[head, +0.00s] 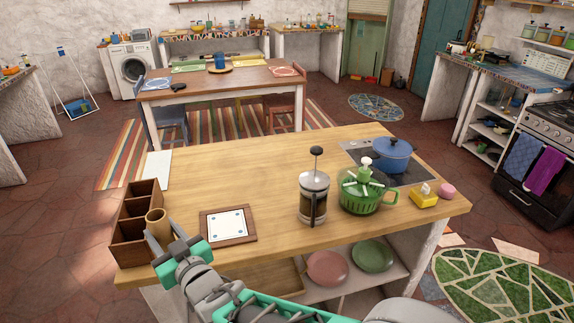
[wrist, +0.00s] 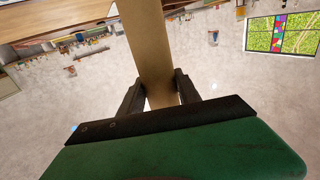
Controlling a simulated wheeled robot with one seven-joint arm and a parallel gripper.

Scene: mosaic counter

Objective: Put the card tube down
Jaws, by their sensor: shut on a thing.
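The brown card tube (head: 157,222) stands roughly upright in the head view, at the left end of the wooden counter (head: 265,170). My gripper (head: 168,243) is shut on it, with the fingers around its lower part. In the wrist view the tube (wrist: 152,45) runs up from between the two dark fingers of my gripper (wrist: 160,95). The tube overlaps the dark wooden compartment box (head: 127,232) in the head view. I cannot tell whether its lower end touches anything.
A framed white tile (head: 228,224) lies right of the gripper. Further right stand a French press (head: 313,198), a green colander (head: 362,190), a yellow sponge holder (head: 423,198) and a blue pot (head: 392,155) on the hob. A white sheet (head: 157,170) lies behind the box. The counter's middle is clear.

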